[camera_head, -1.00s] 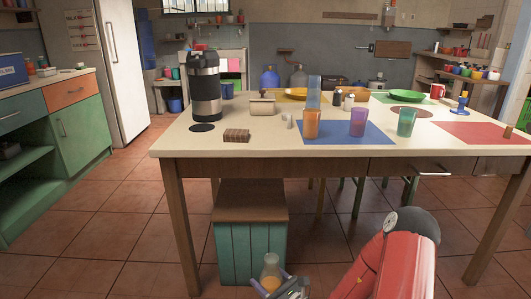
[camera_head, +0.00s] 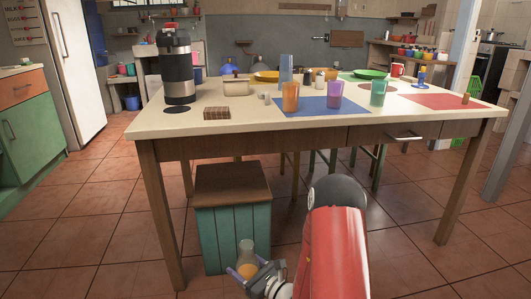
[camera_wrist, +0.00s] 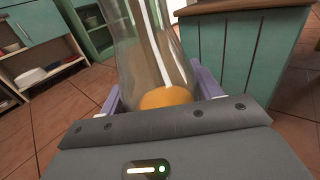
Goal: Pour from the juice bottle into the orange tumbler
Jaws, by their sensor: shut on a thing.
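The juice bottle (camera_head: 247,260) is clear with orange juice in its bottom part. My gripper (camera_head: 248,272) is shut on it, low in front of the table and beside the teal stool. In the wrist view the bottle (camera_wrist: 152,50) stands between my two pale purple fingers, with the juice low inside; its top is cut off by the frame. The orange tumbler (camera_head: 290,97) stands upright on the table, near the left edge of the blue mat (camera_head: 312,104), well apart from my gripper. Its inside cannot be made out.
A purple tumbler (camera_head: 335,94) and a green tumbler (camera_head: 378,92) stand right of the orange one; a tall blue glass (camera_head: 286,70) stands behind it.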

